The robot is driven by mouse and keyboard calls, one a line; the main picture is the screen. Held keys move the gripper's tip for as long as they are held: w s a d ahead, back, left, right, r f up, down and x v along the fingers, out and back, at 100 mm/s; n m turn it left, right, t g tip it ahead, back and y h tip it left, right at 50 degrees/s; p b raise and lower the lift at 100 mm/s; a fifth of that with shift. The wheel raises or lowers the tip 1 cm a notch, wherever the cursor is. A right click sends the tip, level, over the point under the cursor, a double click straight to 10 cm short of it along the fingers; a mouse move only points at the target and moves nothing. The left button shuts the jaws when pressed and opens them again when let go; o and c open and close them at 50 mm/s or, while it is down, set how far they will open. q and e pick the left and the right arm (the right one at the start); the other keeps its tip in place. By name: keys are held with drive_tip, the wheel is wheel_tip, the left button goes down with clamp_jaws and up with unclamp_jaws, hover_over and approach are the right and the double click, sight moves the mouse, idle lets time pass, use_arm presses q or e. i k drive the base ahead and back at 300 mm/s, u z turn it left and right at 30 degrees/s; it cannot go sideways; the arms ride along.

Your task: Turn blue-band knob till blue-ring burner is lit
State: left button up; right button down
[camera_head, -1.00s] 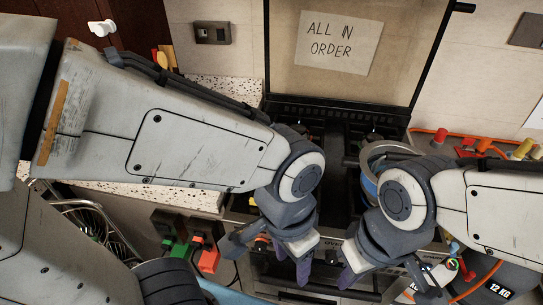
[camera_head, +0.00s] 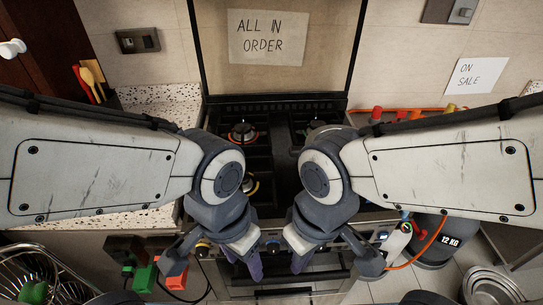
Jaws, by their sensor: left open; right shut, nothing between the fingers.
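The stove (camera_head: 272,98) stands ahead with its glass lid raised. A red-ringed burner (camera_head: 243,132) and a yellow-ringed burner (camera_head: 250,185) show on its left side. No blue-ringed burner can be made out; my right arm covers part of the right side. A knob (camera_head: 272,246) that seems to have a blue band sits on the front panel between my grippers. My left gripper (camera_head: 254,266) is open just left of that knob. My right gripper (camera_head: 301,262) is shut and empty just right of it. I cannot tell whether either touches it.
Green (camera_head: 144,279) and red (camera_head: 174,274) boxes are at lower left, a 12 KG cylinder (camera_head: 440,247) at right.

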sight(273, 246)
drive_tip(key=z, duration=1.3)
drive_tip(key=k, duration=1.05)
drive_tip(key=u, duration=0.85)
